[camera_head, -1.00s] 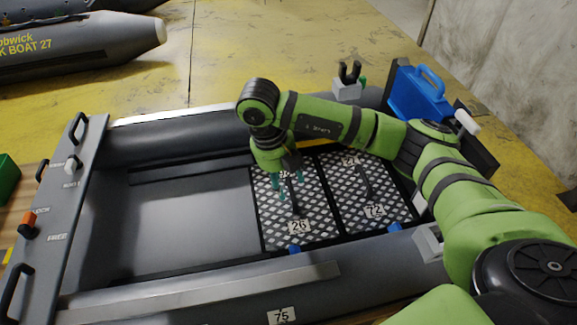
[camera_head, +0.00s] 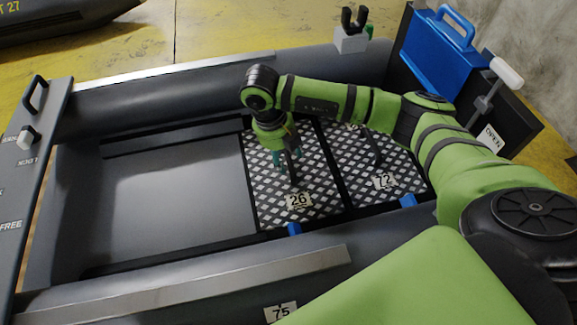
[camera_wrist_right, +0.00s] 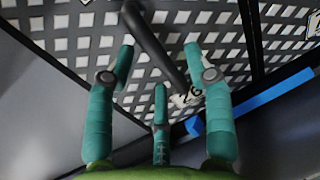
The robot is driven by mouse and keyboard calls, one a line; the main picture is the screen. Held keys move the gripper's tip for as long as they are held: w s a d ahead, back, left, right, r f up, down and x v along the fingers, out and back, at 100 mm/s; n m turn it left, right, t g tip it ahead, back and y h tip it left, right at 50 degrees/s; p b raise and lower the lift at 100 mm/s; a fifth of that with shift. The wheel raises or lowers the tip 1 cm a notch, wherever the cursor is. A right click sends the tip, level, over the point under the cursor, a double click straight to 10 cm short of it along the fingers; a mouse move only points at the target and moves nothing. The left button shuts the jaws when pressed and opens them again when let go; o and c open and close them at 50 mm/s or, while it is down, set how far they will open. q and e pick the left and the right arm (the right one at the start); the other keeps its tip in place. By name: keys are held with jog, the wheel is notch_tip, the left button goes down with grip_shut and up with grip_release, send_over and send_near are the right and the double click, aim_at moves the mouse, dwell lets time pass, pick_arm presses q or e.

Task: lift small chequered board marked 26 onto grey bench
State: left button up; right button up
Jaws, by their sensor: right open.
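The small chequered board marked 26 (camera_head: 312,178) lies flat in the boat floor, its dark handle bar standing up from it. My right gripper (camera_head: 280,160) is over this board, fingers pointing down beside the handle. In the right wrist view, its green fingers (camera_wrist_right: 160,72) are spread open, with the dark handle (camera_wrist_right: 155,42) of the board (camera_wrist_right: 85,42) between them; contact cannot be told. The grey bench (camera_head: 40,150), a plank with a black handle and labels, lies across the boat at the left. My left gripper is out of view.
A chequered board marked 72 (camera_head: 402,170) lies right beside board 26. Blue tabs (camera_head: 294,229) sit at the front edge. The grey boat tubes (camera_head: 150,95) surround the floor. A blue case (camera_head: 440,48) stands at the back right. The grey floor left of the boards is clear.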

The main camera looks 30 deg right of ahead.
jog(key=shift+d+f, duration=0.1)
jog(key=shift+f, duration=0.4)
jog(key=shift+c, duration=0.4)
grip_shut()
jog(key=shift+r, duration=0.1)
